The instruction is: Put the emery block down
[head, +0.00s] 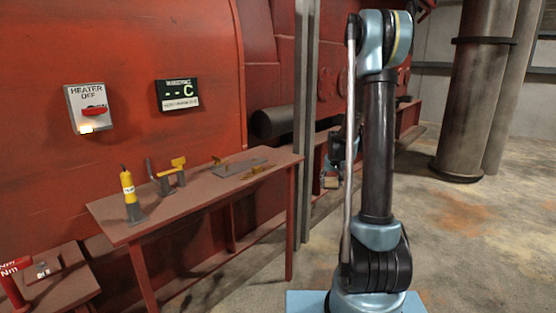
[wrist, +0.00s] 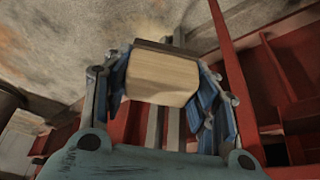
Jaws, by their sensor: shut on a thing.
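The emery block (wrist: 162,78) is a pale tan block with a dark strip along its far edge in the wrist view. My gripper (wrist: 162,85) is shut on it, with a blue finger against each side. In the head view the block (head: 331,182) is a small tan shape held in the air to the right of the red table (head: 135,224). My gripper (head: 332,165) is partly hidden there behind my arm.
On the red table stand a yellow cylindrical tool (head: 128,190), a yellow-handled part (head: 172,170) and a flat grey plate (head: 245,168). A lower red bench (head: 70,290) is at the left. A grey post (head: 305,110) rises behind the table's right end. The concrete floor at right is open.

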